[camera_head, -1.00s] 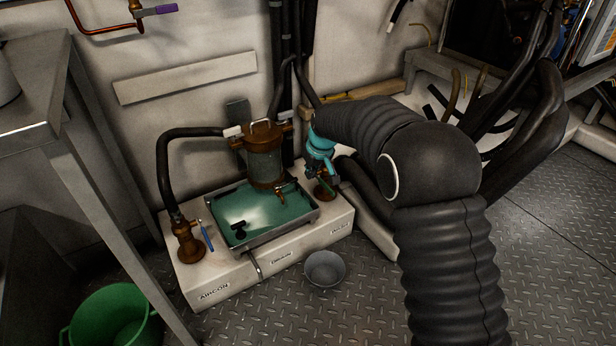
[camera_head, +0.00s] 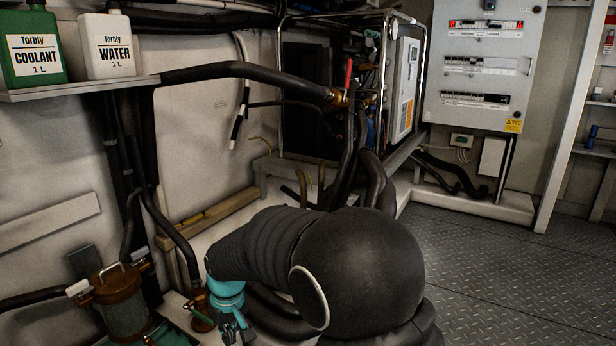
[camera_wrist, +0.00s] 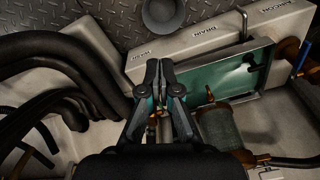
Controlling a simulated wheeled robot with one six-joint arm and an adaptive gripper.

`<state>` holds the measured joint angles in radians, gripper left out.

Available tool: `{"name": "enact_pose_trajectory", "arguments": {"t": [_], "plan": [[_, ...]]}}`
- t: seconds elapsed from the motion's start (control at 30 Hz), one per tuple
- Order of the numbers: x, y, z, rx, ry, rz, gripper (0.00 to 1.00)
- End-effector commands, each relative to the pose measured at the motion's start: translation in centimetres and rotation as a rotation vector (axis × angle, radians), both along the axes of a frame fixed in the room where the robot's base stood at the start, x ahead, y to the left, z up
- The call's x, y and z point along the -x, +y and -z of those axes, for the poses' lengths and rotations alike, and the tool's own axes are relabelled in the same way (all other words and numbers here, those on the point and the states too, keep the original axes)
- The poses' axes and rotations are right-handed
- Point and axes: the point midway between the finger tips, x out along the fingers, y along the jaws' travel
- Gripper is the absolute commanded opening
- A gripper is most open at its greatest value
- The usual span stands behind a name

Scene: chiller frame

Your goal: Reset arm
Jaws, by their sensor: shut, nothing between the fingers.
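My gripper (camera_wrist: 158,72) is shut and empty in the wrist view, its two dark fingertips together. It points down over the white base (camera_wrist: 150,57), close to the edge of the tray with green liquid (camera_wrist: 230,80). In the head view my gripper (camera_head: 232,332) shows at the lower middle, at the end of my black-sleeved arm, which is bent. A brass valve (camera_head: 201,312) stands just left of it, and I cannot tell whether they touch. The brown strainer (camera_head: 122,302) stands further left.
Black hoses (camera_wrist: 62,58) run close beside the gripper. A grey bowl (camera_wrist: 165,12) stands on the floor. Coolant (camera_head: 35,45) and water (camera_head: 108,43) bottles stand on a shelf. A framed unit (camera_head: 345,85) stands behind. Open floor (camera_head: 480,260) lies to the right.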

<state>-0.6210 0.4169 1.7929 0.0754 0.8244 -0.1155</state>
Motion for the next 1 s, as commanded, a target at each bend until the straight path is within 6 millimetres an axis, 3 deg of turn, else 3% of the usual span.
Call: {"name": "enact_pose_trajectory", "arguments": {"t": [0.03, 0.2, 0.5, 0.7, 1.0], "plan": [[0.7, -2.1, -1.8, 0.002, -0.002, 0.029, 0.00], [3.5, -8.4, -5.9, 0.009, -0.009, 0.125, 0.00], [9.2, -18.2, -11.7, 0.004, -0.049, 0.291, 0.00], [13.4, -23.6, -14.6, -0.010, -0.096, 0.396, 0.00], [19.1, -29.7, -18.3, -0.044, -0.217, 0.544, 0.00]]}}
